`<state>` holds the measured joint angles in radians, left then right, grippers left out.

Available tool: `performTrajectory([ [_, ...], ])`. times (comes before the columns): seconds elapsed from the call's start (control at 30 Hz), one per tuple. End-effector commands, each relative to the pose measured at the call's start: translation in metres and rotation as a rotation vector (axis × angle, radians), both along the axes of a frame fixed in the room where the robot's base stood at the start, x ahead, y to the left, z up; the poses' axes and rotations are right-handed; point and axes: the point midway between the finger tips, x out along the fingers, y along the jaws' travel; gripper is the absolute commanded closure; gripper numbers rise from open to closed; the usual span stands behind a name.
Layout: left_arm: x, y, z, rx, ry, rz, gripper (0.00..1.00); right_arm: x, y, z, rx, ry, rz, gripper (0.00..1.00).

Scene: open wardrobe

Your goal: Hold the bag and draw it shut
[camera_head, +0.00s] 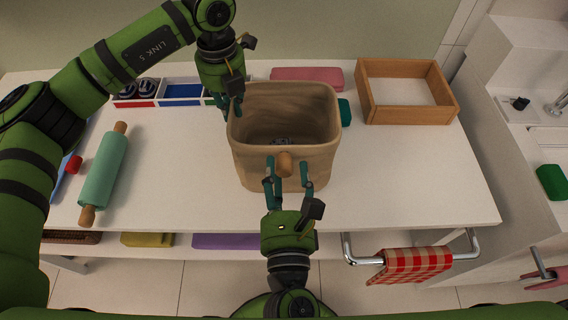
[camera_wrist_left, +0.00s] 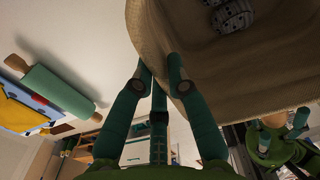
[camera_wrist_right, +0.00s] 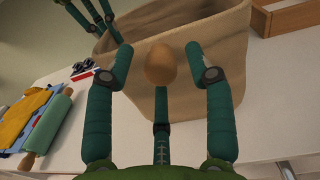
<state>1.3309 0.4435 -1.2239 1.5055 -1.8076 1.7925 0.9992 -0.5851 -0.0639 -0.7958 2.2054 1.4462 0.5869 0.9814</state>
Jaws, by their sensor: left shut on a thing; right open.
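A tan cloth bag (camera_head: 315,160) stands open and upright on the white table, with a dark patterned thing (camera_head: 281,141) inside on its floor. A round wooden knob (camera_head: 285,163) sits on the bag's near side. My left gripper (camera_head: 232,103) is shut on the bag's left rim; the left wrist view shows its fingers (camera_wrist_left: 160,75) on either side of the rim. My right gripper (camera_head: 288,175) is open in front of the bag, its fingers on both sides of the knob, which also shows in the right wrist view (camera_wrist_right: 160,64).
A rolling pin (camera_head: 103,173) lies at the left. A divided tray (camera_head: 183,92) stands behind the bag at the left, a pink item (camera_head: 307,75) behind it, and a wooden open box (camera_head: 407,91) at the back right. The table's right part is clear.

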Motion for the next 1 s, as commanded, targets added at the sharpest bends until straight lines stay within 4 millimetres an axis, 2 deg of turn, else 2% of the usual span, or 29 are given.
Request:
performTrajectory([
  [0.1,0.0,0.0,0.0,0.001,-0.001,0.002,1.0,0.013,0.0,0.0,0.001,-0.001,-0.002,0.46],
  [0.2,0.0,0.0,0.0,0.001,-0.001,0.002,1.0,0.018,0.0,0.0,-0.001,0.0,0.0,0.46],
  [0.5,0.001,0.0,0.0,0.001,-0.002,0.002,1.0,0.02,0.001,0.0,-0.001,0.0,0.0,0.46],
  [0.57,0.001,0.0,0.0,0.001,-0.002,0.002,1.0,0.02,0.001,0.0,-0.001,0.0,0.0,0.7],
  [0.6,0.001,0.0,0.0,0.001,-0.002,0.002,1.0,0.02,0.001,0.0,-0.001,0.0,0.0,0.86],
  [0.63,0.001,0.0,0.0,0.001,-0.002,0.002,1.0,0.02,0.001,0.0,-0.001,0.0,0.0,0.98],
  [0.87,0.0,0.0,0.0,0.0,-0.002,0.002,1.0,0.016,0.001,-0.001,-0.004,0.002,0.002,1.0],
  [1.0,0.0,0.0,0.0,0.0,-0.001,0.002,1.0,-0.012,0.002,-0.003,-0.009,0.008,0.006,1.0],
])
